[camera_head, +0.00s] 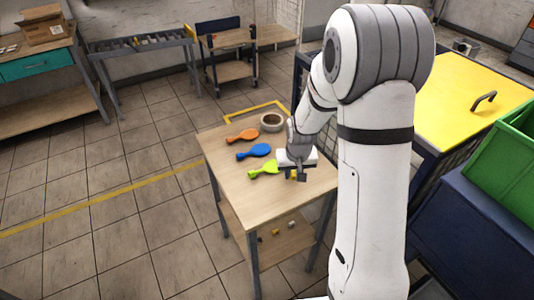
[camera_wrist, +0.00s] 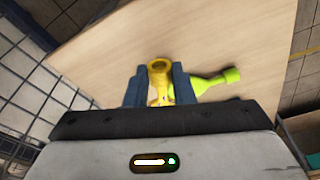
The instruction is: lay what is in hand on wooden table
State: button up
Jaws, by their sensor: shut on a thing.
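My gripper (camera_wrist: 160,84) is shut on a small yellow piece with a round, ring-like open end (camera_wrist: 160,66). In the head view, only a bit of the yellow piece (camera_head: 293,175) shows by my gripper (camera_head: 299,174). The piece is over the wooden table (camera_head: 315,181), near its right part. I cannot tell whether it touches the top. The wooden top (camera_wrist: 110,45) fills much of the wrist view. The lower part of the yellow piece is hidden between the fingers.
The table's front left is clear.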

aim_at(291, 200)
jog(key=shift+d, duration=0.1)
jog(key=shift+s+r+b, duration=0.2)
jog(key=shift+s+b, duration=0.05)
jog(key=shift+b, duration=0.4)
jog(key=s+f, duration=0.1)
jog(key=f, duration=0.1)
jog(key=s+f, duration=0.1)
jog(key=f, duration=0.1)
jog(key=s+f+b, duration=0.1)
jog(key=f, duration=0.2)
jog(key=shift+s+a+f, duration=0.1)
jog(key=shift+s+a, duration=0.05)
jog(key=shift+a, duration=0.2)
jog(key=shift+f+b, duration=0.2)
jog(key=shift+b, duration=0.1)
jog(key=o, duration=0.9)
